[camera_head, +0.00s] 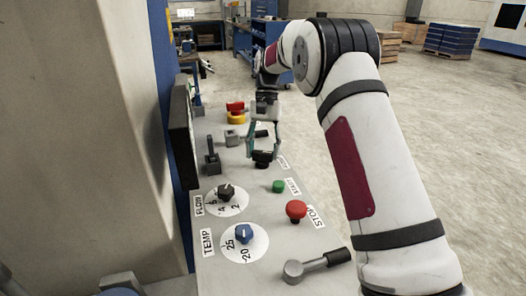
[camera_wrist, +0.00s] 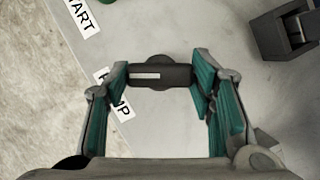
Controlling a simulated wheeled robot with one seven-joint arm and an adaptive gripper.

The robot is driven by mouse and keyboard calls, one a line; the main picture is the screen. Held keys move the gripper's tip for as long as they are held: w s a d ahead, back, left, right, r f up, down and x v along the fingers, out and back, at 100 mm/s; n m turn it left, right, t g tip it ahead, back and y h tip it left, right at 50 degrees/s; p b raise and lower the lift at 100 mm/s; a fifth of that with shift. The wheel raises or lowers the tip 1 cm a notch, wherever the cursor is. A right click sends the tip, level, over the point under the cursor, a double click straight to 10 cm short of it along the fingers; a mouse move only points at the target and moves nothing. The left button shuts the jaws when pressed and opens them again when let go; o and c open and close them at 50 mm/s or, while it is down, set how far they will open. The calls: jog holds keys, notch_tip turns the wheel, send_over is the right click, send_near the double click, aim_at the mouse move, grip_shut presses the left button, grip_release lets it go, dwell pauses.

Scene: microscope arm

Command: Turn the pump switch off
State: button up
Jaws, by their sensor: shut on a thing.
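The pump switch is a black knob with a white pointer line, seen in the wrist view (camera_wrist: 172,76) between my two teal-lined fingers. Its bar lies across the gap, with the white line on the left half. In the head view the switch (camera_head: 262,162) shows as a dark knob on the grey panel, below my fingertips. My gripper (camera_head: 263,152) points down over it and is shut on the knob's two ends. The PUMP label (camera_wrist: 124,108) is partly hidden by the left finger.
On the panel (camera_head: 238,268) nearer the camera are a green START button (camera_head: 278,186), a red STOP button (camera_head: 296,210), FLOW (camera_head: 226,192) and TEMP (camera_head: 244,233) dials and a lever (camera_head: 318,264). A black toggle (camera_head: 212,162) stands left of the gripper. A wall rises at left.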

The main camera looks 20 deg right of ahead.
jog(key=n+h, duration=0.2)
jog(key=n, duration=0.3)
jog(key=shift+a, duration=0.15)
jog(key=shift+n, duration=0.4)
jog(key=o, duration=1.2)
jog(key=shift+c, duration=0.2)
jog(key=shift+w, duration=0.1)
jog(key=v, duration=0.7)
jog(key=shift+w+r, duration=0.15)
jog(key=shift+w, duration=0.05)
